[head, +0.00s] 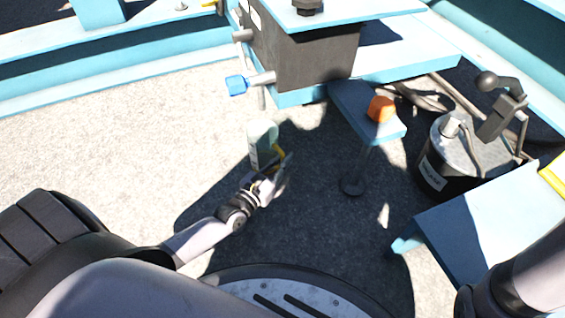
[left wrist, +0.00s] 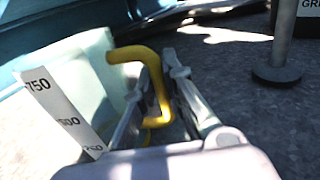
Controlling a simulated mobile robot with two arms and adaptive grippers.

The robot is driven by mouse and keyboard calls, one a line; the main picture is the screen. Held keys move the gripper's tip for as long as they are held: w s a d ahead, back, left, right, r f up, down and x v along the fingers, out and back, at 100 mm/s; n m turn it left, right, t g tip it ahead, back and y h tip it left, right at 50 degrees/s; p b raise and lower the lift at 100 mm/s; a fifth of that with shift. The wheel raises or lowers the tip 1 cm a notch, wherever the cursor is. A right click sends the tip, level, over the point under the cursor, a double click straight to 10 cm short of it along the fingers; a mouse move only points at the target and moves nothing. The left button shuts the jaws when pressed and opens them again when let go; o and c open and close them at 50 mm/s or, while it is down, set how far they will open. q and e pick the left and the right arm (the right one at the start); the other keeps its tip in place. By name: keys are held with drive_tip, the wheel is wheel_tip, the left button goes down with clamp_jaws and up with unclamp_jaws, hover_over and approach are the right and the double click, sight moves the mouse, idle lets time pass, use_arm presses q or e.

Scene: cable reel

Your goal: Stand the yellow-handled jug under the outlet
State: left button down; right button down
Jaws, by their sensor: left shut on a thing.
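The jug (head: 257,146) is pale and translucent with a yellow handle (head: 279,152), and looks roughly upright. My left gripper (head: 277,171) is shut on that handle; in the left wrist view the yellow handle (left wrist: 160,95) passes between the fingers (left wrist: 165,100). A white scale strip (left wrist: 62,115) marked 750 shows on the jug's side there. A grey outlet tap with a blue lever (head: 236,85) sticks out of the dark tank (head: 312,60), above the jug in the picture. I cannot tell whether the jug touches the ground. My right gripper is out of view.
A light-blue stand with an orange knob (head: 380,108) is right of the jug, its round foot (head: 352,186) on the ground. A black drum with a lever (head: 462,160) stands farther right. Pale, sunlit ground (head: 140,130) is clear on the left.

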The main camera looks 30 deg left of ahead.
use_arm(q)
drive_tip(key=shift+f, duration=0.1)
drive_tip(key=c, duration=1.7)
unclamp_jaws()
